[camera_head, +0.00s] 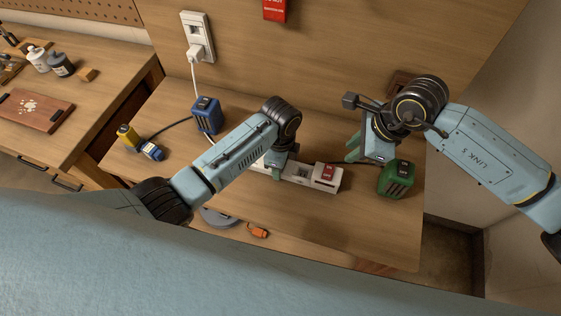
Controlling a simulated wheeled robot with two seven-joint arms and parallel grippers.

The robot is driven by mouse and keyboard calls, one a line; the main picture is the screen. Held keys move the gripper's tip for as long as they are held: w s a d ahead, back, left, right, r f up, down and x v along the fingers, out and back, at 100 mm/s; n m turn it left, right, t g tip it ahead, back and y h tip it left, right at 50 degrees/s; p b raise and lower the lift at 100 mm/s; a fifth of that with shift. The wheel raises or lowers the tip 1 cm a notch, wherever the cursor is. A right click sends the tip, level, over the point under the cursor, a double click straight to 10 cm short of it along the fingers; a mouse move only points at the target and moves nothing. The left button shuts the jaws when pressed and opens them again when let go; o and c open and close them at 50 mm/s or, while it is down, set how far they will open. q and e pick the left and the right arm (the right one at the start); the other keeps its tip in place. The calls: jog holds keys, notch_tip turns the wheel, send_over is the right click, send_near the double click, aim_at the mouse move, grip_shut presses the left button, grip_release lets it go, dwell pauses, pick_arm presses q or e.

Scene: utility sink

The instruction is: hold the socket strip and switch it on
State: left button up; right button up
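The white socket strip (300,178) lies on the workbench, with a red switch (327,172) near its right end. My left gripper (279,169) is down at the middle of the strip. One greenish finger shows against the strip's near side; the other is hidden, so its grip cannot be made out. My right gripper (353,149) is above and to the right of the switch, apart from the strip. Its two greenish fingers point left with a gap between them, and it looks empty. The left part of the strip is partly hidden by my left arm.
A green charger-like block (396,179) stands right of the strip. A blue device (207,115) stands at the back left, beside a yellow-and-blue tool (140,143). A white plug sits in the wall socket (197,37). The bench front holds an orange item (257,231).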

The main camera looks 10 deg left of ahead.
aim_at(329, 167)
jog(key=shift+w+a+f+n+h, duration=0.1)
jog(key=shift+a+n+h, duration=0.2)
jog(key=shift+a+n, duration=0.6)
grip_shut()
jog(key=shift+w+a+f+n+g+h, duration=0.15)
jog(key=shift+a+f+n+h, duration=0.3)
jog(key=shift+f+n, duration=0.8)
jog(key=shift+w+a+f+n+g+h, duration=0.1)
jog(key=shift+a+f+n+g+h, duration=0.15)
jog(key=shift+f+n+h, duration=0.9)
jog(key=shift+w+a+f+n+g, duration=0.1)
jog(key=shift+a+f+n, duration=0.25)
jog(key=shift+f+n, duration=0.95)
jog(key=shift+f+n, duration=0.4)
jog(key=shift+n, duration=0.1)
jog(key=shift+r, duration=3.55)
